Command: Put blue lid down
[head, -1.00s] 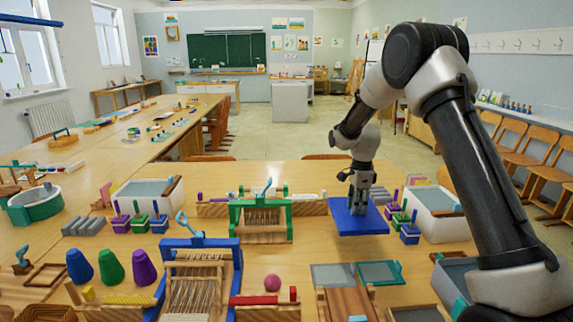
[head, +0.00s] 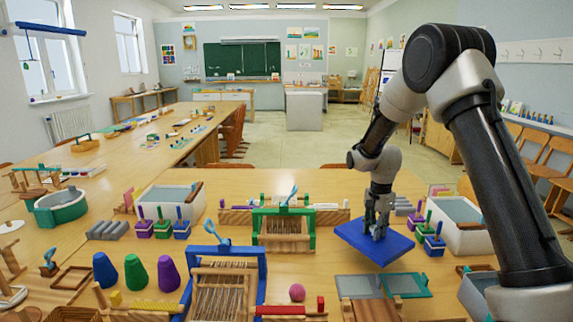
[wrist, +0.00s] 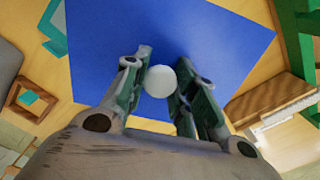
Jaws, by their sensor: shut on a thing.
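The blue lid (head: 365,243) is a flat blue square panel with a pale round knob (wrist: 160,81) in its middle. My gripper (head: 377,232) is above the lid in the head view, and the lid looks tilted there. In the wrist view my gripper (wrist: 162,88) has its two fingers on either side of the knob, shut on it. The lid (wrist: 130,35) fills much of the wrist view. Whether the lid's lower edge touches the table cannot be told.
A green loom (head: 285,230) stands left of the lid and a blue loom (head: 225,280) nearer. Grey and teal frames (head: 405,284) lie in front. Coloured peg blocks (head: 434,245) and a white-walled tray (head: 462,237) are to the right.

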